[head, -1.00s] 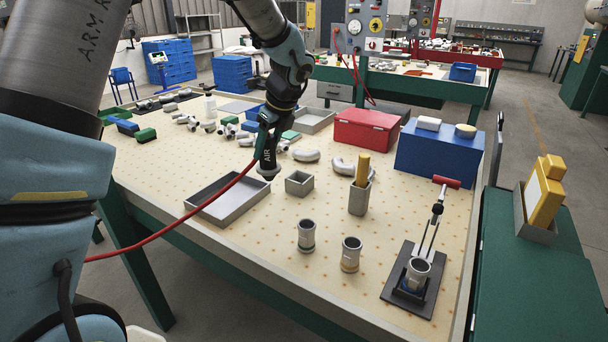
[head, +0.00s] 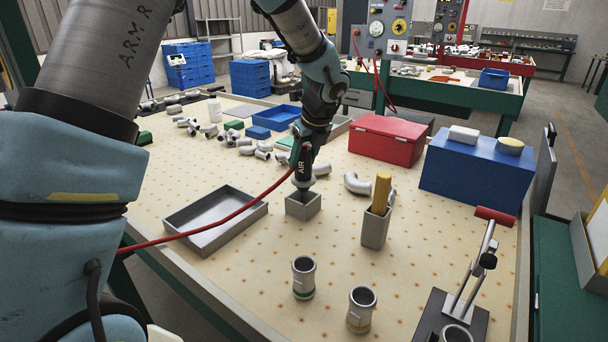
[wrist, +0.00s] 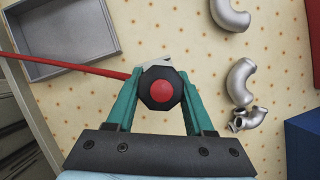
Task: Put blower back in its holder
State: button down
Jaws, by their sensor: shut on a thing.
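The blower (head: 303,168) is a dark, upright tool marked AIR, with a red hose (head: 235,215) running left from it. My gripper (head: 301,148) is shut on its upper part. In the wrist view the blower's dark top with a red centre (wrist: 161,91) sits between the green fingers. The holder appears to be the small open grey square box (head: 303,208). The blower's lower end is at the box's opening; I cannot tell whether it is inside or just above. In the wrist view the blower mostly hides the box.
A grey tray (head: 187,238) lies left of the box. A grey cup with a yellow block (head: 375,228) stands to its right. Two metal cylinders (head: 303,278) stand in front. Pipe elbows (head: 355,184) lie behind. The hose crosses the tray.

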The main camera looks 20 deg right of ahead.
aim_at(303, 173)
jog(key=shift+f, duration=2)
jog(key=shift+f, duration=0.2)
jog(key=shift+c, duration=1.4)
grip_release()
